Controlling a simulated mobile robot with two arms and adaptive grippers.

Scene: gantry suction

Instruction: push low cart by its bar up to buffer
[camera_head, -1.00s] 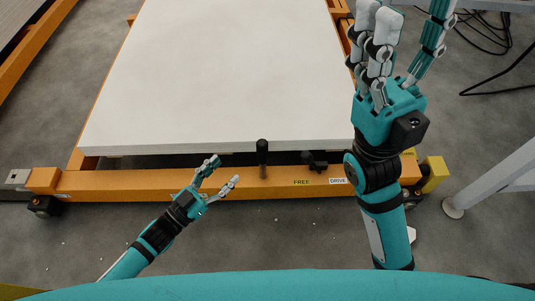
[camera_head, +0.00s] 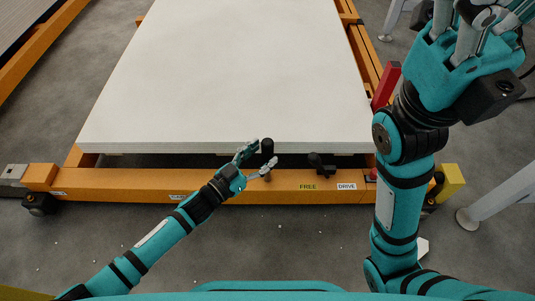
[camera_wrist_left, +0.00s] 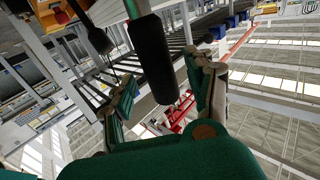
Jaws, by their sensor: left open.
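The low cart is an orange frame (camera_head: 210,183) with a large white board (camera_head: 230,85) lying on it. A black upright grip (camera_head: 267,148) stands at its near edge; it also shows in the left wrist view (camera_wrist_left: 152,58). My left gripper (camera_head: 265,160) is open at this grip, with the grip between its spread fingers; I cannot tell whether they touch it. A short black lever (camera_head: 318,161) sits beside it, above the FREE and DRIVE labels. My right gripper (camera_head: 475,45) is raised at the upper right, partly cut off by the frame edge. I cannot identify the buffer.
A red part (camera_head: 386,88) and a yellow block (camera_head: 447,184) are at the cart's right side. A light frame leg (camera_head: 500,192) stands on the floor farther right. Another orange frame (camera_head: 30,60) is at the upper left.

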